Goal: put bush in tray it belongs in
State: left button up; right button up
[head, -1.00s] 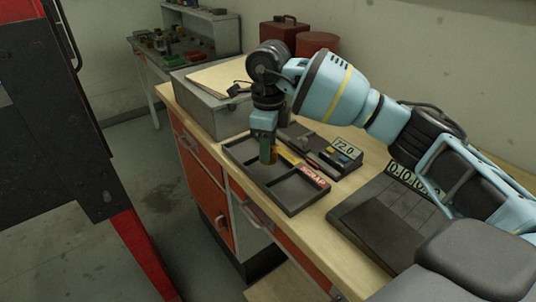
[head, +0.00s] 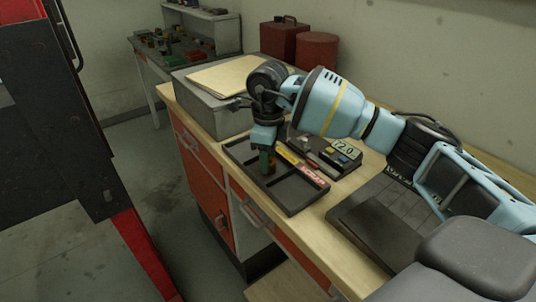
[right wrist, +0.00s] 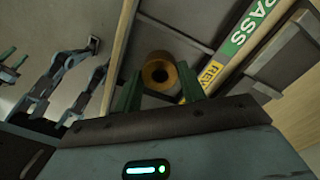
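My right gripper (head: 267,170) points down over the dark divided tray (head: 292,212) on the bench. In the head view the bush is mostly hidden by the fingers. The tray has a red label (head: 314,176) and a yellow label (head: 288,157); the wrist view shows a green PASS label (right wrist: 240,36) and part of the yellow one (right wrist: 210,73). I cannot tell whether the bush touches the tray floor. My left gripper is not in view.
A gauge block with a 12.0 label (head: 345,149) stands behind the tray. A grey box with a folder (head: 213,100) is at its left, a dark flat plate (head: 375,238) at its right. Red canisters (head: 316,50) stand at the back.

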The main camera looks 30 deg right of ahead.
jog(key=o, duration=0.4)
jog(key=shift+c, duration=0.2)
notch_tip(320, 180, up, 12)
jog(key=shift+r, duration=0.2)
jog(key=shift+f, duration=0.1)
dwell(0.6)
